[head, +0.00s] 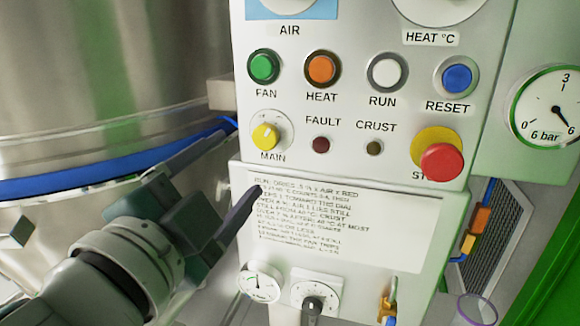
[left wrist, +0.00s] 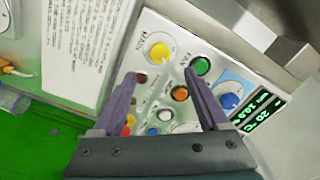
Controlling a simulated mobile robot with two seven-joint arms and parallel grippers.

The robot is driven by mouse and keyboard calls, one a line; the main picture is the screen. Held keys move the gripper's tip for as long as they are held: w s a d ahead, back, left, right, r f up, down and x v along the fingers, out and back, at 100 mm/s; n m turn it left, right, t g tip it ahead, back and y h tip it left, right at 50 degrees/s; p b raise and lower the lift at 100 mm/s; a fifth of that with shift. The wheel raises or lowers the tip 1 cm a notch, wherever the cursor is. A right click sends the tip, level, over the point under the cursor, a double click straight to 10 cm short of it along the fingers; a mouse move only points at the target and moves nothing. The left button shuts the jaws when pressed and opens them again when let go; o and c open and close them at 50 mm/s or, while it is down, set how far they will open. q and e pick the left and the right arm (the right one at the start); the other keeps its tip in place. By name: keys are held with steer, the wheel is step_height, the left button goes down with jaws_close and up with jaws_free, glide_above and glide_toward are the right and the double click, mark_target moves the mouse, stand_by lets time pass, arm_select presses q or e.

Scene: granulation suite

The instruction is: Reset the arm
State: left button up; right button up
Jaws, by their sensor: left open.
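My left gripper (head: 244,158) is open and empty in front of the control panel (head: 345,105), below the yellow MAIN knob (head: 265,137). In the left wrist view its two fingers (left wrist: 160,76) stand apart, with panel controls visible between and beyond them. The blue RESET button (head: 457,78) is at the panel's right, well to the right of the gripper. Green FAN (head: 263,66), orange HEAT (head: 322,69) and white RUN (head: 387,72) buttons share its row. I cannot tell whether the fingers touch the panel. My right gripper is out of view.
A red stop button (head: 441,161) on a yellow base sticks out below RESET. A printed instruction plate (head: 340,225) is under the controls. A steel vessel (head: 100,70) with a blue band stands left. A pressure gauge (head: 548,108) is at right.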

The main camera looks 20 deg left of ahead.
arm_select(q)
steer(key=shift+s, duration=0.15)
steer(key=s+a+f+n+g+y+p, duration=0.3)
steer(key=s+a+f+n+g+p, duration=0.15)
steer(key=s+a+n+g, duration=0.35)
steer(key=s+d+r+n+g+h+p, duration=0.1)
steer(key=s+d+g+p, duration=0.2)
steer(key=s, duration=0.4)
steer(key=s+d+r+n+g+h+p, duration=0.15)
steer(key=s+g, duration=0.25)
steer(key=s, duration=0.4)
step_height(320, 180, up, 35)
steer(key=p, duration=3.6)
steer(key=shift+w+d+t, duration=0.2)
steer(key=shift+w+t, duration=0.1)
steer(key=shift+f+m, duration=0.1)
steer(key=shift+m, duration=0.15)
